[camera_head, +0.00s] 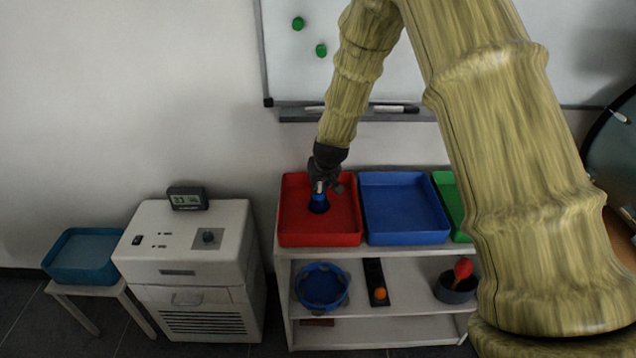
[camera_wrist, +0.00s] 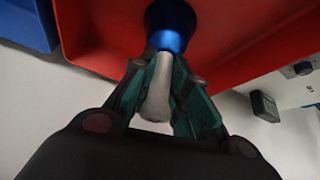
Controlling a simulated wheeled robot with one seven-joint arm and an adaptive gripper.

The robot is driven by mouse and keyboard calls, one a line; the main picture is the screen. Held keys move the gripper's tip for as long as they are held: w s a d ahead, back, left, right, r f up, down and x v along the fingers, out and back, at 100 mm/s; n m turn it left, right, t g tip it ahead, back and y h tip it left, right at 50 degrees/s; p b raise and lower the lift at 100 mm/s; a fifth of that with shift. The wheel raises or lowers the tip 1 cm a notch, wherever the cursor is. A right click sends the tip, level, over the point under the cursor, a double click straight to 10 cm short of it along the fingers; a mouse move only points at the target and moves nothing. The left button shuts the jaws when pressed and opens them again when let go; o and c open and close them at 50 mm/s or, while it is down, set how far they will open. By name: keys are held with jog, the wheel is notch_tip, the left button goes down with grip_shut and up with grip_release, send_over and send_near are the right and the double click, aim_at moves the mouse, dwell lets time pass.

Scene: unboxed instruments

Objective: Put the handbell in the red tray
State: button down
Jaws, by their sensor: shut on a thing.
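The handbell has a blue bell and a pale grey handle. In the head view its blue bell (camera_head: 319,204) shows below my gripper (camera_head: 322,184), over the inside of the red tray (camera_head: 291,238). In the wrist view my gripper (camera_wrist: 162,90) is shut on the handle of the handbell (camera_wrist: 171,27), with the bell pointing away toward the red tray (camera_wrist: 235,70). I cannot tell whether the bell touches the tray floor. The red tray stands on the left end of the white shelf's top, and no other thing shows in it.
A blue tray (camera_head: 404,207) and a green tray (camera_head: 449,196) stand right of the red one. A white cabinet (camera_head: 190,245) stands left; a whiteboard hangs behind.

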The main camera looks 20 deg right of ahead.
dwell(0.3)
jog(key=c, duration=1.3)
grip_release()
jog(key=v, duration=1.2)
jog(key=shift+b, duration=0.3)
jog(key=shift+r, duration=0.1)
